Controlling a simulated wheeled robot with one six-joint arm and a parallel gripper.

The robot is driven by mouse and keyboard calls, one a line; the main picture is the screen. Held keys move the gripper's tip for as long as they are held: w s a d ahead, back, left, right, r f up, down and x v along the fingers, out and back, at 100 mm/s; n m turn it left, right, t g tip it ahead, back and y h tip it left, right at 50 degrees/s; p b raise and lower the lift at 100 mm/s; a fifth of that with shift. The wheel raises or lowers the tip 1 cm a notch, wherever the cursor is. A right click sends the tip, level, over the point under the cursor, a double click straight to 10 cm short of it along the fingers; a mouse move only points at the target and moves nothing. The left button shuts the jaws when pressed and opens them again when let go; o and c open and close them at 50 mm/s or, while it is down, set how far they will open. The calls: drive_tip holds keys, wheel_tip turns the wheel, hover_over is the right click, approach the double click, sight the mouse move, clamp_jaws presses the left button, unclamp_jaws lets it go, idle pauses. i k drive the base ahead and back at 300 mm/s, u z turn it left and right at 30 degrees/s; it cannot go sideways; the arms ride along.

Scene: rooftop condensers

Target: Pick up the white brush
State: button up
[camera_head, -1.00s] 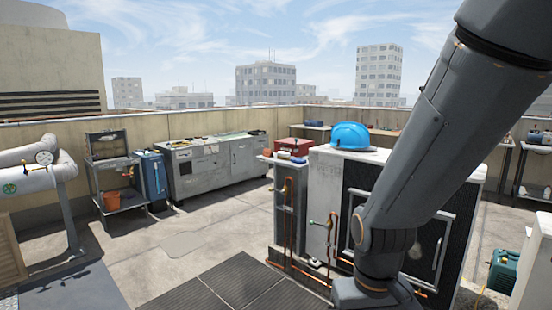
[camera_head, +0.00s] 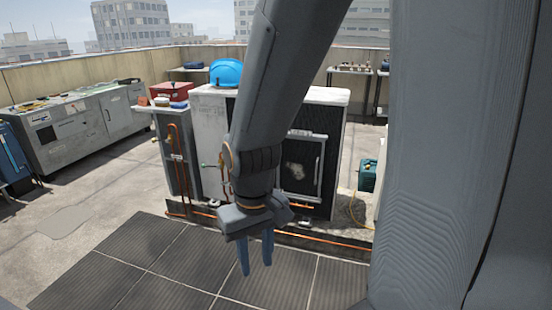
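I cannot make out a white brush in this view. My gripper (camera_head: 256,267) hangs pointing down in front of the condenser, above the dark floor tiles. Its two blue-grey fingers are apart with nothing between them. My arm hides part of the condenser's front and top.
Orange pipes (camera_head: 325,241) run low along the condenser's front. A grey cabinet (camera_head: 75,135) lines the left wall. Dark tiles (camera_head: 165,255) in front are clear.

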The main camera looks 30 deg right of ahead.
sight(161, 102)
drive_tip(key=u, duration=0.7)
drive_tip(key=i, duration=1.95)
drive_tip(key=u, duration=0.55)
drive_tip(key=i, duration=1.75)
drive_tip(key=z, duration=0.45)
drive_tip(key=i, duration=1.15)
drive_tip(key=z, duration=1.65)
drive_tip(key=i, duration=0.95)
drive_tip(key=z, duration=0.75)
